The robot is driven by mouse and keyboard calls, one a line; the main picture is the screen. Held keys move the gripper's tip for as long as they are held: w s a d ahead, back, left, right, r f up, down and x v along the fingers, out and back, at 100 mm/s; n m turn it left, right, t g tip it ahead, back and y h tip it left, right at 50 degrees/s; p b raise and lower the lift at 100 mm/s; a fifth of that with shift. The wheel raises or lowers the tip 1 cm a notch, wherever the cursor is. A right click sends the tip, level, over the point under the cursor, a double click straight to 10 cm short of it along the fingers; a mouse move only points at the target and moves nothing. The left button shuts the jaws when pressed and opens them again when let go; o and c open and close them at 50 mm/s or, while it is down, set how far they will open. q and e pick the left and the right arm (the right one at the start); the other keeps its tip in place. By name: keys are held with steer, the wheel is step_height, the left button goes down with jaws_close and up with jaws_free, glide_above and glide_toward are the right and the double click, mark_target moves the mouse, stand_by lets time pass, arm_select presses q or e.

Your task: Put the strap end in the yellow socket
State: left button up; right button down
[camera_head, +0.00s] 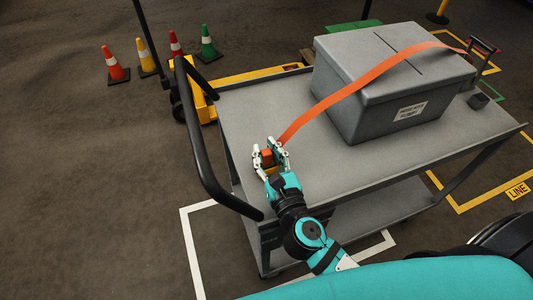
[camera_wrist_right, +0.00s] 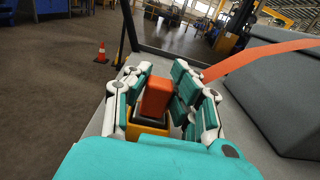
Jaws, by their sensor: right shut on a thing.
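My right gripper (camera_head: 268,152) is shut on the strap end (camera_wrist_right: 157,97), an upright orange block, over the near left corner of the grey cart top. The orange strap (camera_head: 357,83) rises from beside the gripper and runs over the grey box to its far right side. The yellow socket (camera_wrist_right: 148,127) shows just below the block in the right wrist view, partly hidden by the block and my gripper. I cannot tell whether the block's lower end is inside the socket or only above it. My left gripper is not in view.
The grey lidded box (camera_head: 390,80) stands on the cart top (camera_head: 250,110), right of my gripper. A black push handle (camera_head: 205,160) curves along the cart's left side. Several traffic cones (camera_head: 115,66) stand on the floor at the back left.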

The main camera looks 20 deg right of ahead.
steer(key=shift+f, duration=0.2)
steer(key=c, duration=1.2)
jaws_free()
steer(key=shift+o, duration=0.2)
